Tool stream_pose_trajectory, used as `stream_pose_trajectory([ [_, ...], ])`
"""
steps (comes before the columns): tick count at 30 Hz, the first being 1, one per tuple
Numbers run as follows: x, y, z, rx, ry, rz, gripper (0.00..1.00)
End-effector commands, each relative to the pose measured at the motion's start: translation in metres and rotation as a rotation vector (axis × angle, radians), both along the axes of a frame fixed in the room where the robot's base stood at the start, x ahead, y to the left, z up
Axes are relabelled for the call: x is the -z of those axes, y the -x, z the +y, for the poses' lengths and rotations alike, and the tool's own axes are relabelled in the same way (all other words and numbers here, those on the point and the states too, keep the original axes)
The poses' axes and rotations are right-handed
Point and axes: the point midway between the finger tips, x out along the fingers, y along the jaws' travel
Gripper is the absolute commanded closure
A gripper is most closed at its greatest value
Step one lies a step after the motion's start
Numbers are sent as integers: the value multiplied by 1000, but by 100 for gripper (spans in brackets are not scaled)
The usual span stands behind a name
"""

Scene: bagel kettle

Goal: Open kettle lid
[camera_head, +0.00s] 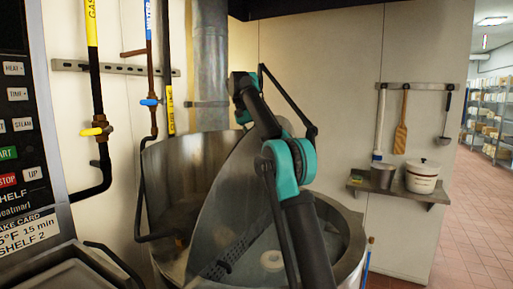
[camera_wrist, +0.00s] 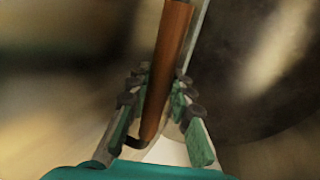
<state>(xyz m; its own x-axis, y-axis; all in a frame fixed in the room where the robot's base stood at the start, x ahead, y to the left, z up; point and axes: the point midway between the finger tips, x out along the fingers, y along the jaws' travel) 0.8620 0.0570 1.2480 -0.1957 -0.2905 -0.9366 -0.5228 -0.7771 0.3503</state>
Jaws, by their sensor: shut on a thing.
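The large metal kettle (camera_head: 352,262) stands in the middle of the head view, partly behind my arm. A grey metal panel that looks like its lid (camera_head: 225,205) stands tilted up across the kettle opening. A curved metal wall (camera_head: 180,165) rises behind it on the left. In the wrist view, my gripper (camera_wrist: 160,88) is shut on a reddish-brown handle (camera_wrist: 165,65), which runs lengthwise between the fingers. How the handle joins the lid is blurred. I cannot make out my gripper in the head view.
A pale ring (camera_head: 272,261) shows in the kettle area, beside my arm. Gas and water pipes (camera_head: 98,90) and an oven panel (camera_head: 22,120) are close on the left. A wall shelf (camera_head: 398,192) with pots is on the right. Tiled floor (camera_head: 455,235) is clear at far right.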

Motion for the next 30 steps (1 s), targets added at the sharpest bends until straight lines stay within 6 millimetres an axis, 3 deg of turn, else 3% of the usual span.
stream_pose_trajectory([
  [1,1,-2,-1,0,0,-2,77],
  [6,1,-1,-1,0,0,-2,58],
  [19,-1,2,-4,1,-13,-11,58],
  [30,2,19,-29,3,-115,-78,58],
])
